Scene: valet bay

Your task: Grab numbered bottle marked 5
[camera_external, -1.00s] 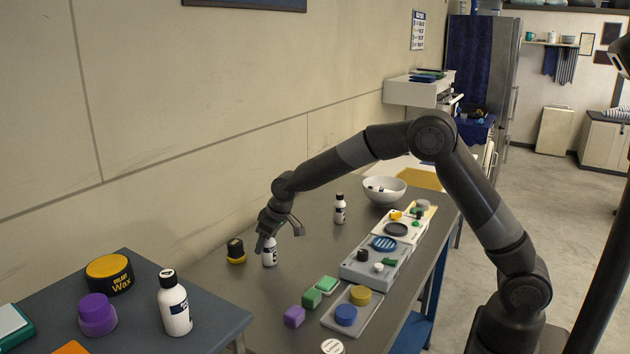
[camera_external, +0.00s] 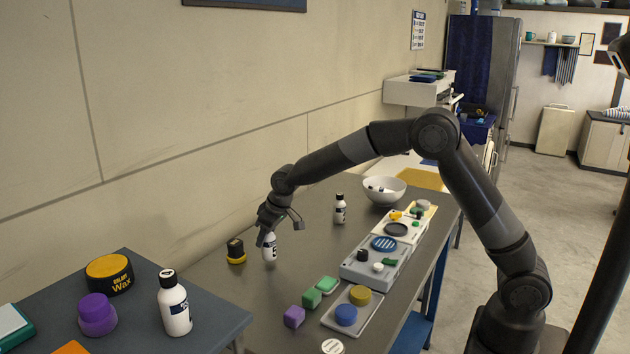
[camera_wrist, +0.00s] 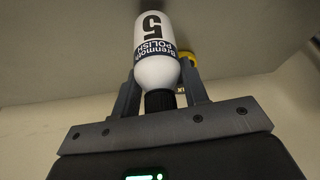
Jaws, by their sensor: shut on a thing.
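The bottle marked 5 (camera_wrist: 155,45) is white with a black cap and a dark label band reading "POLISH". It shows upside down in the wrist view, between the fingers of my gripper (camera_wrist: 160,98). In the external view the same bottle (camera_external: 270,248) hangs under my gripper (camera_external: 267,238), near the wall side of the grey table (camera_external: 305,262). My gripper is shut on its upper part, and the bottle looks roughly upright, slightly above the tabletop. Its number is too small to read clearly in the external view.
A yellow-and-black tin (camera_external: 236,251) stands just left of the held bottle. Another white bottle (camera_external: 340,209) and a white bowl (camera_external: 384,190) stand behind it. Trays with blocks and discs (camera_external: 375,265) line the right side. A nearer table holds a larger bottle (camera_external: 174,304).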

